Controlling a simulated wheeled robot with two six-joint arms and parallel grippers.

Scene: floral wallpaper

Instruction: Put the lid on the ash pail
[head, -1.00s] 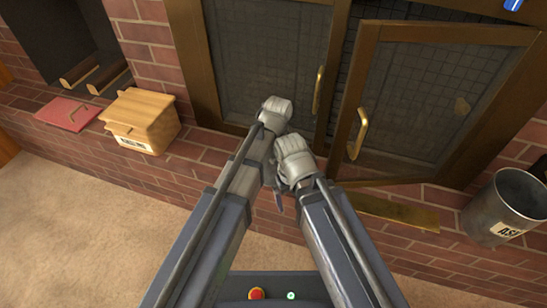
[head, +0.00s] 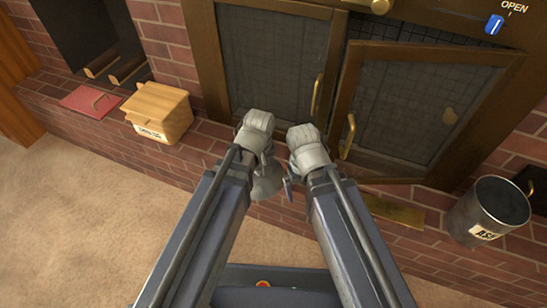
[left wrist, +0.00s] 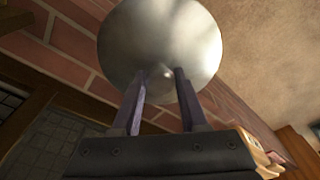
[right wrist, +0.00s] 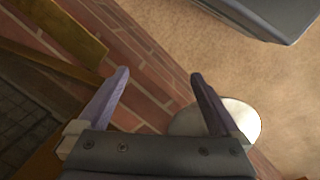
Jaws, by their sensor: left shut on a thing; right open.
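The ash pail (head: 487,212), a dark grey metal bucket with a white "ASH" label, stands upright and uncovered on the brick hearth at the right. My left gripper (left wrist: 161,76) is shut on the lid (left wrist: 160,35), a round grey metal disc with a small centre knob between the fingers. In the head view the lid (head: 268,184) hangs below my left gripper, partly hidden, well left of the pail. My right gripper (right wrist: 160,75) is open and empty, just right of the lid. The lid's edge also shows behind a finger in the right wrist view (right wrist: 244,118).
A brass-framed mesh door (head: 425,105) stands ajar behind my grippers, its handle (head: 348,136) facing me. A brass plate (head: 394,211) lies on the hearth left of the pail. A wooden box (head: 160,112) and a red panel (head: 91,102) are at the left. Carpet in front is clear.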

